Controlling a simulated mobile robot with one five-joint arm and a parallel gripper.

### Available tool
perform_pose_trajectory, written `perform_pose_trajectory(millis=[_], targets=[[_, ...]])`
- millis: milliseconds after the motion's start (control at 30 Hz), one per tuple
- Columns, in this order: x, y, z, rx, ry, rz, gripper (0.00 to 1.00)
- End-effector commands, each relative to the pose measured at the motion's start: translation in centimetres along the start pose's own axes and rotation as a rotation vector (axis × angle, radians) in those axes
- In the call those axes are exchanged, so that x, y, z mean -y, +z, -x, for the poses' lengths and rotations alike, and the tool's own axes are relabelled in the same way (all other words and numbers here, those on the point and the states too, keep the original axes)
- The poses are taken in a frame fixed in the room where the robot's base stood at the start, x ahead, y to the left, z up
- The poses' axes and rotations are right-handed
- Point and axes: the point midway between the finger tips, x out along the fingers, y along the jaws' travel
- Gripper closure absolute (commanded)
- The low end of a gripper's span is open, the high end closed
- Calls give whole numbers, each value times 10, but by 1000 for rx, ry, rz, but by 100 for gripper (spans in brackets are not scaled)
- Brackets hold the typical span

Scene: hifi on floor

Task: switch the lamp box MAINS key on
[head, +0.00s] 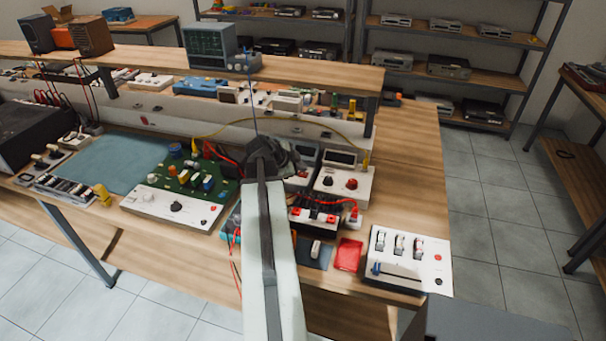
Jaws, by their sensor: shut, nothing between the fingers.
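A white box (410,261) at the front right corner of the bench carries several upright key-like parts and a red button. It may be the lamp box, but I cannot read its labels or tell the MAINS key's position. A second box (315,217) with red parts stands left of it. My dark gripper (272,153) is shut and empty, above the middle of the bench by the green circuit board. It is well to the left of and behind the white box. Its fingertips are small and partly hidden by my arm.
The circuit board (188,176) on a white unit lies left of my arm. A meter box (344,180) with a yellow cable stands right of my gripper. Bare bench (415,170) is free at the right.

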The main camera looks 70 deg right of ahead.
Motion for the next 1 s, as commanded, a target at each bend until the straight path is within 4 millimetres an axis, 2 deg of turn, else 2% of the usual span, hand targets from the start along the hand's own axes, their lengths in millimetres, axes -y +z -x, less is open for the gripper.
perform_pose_trajectory(millis=[1000], targets=[[-5, 3, -7, -1, 1, -1, 100]])
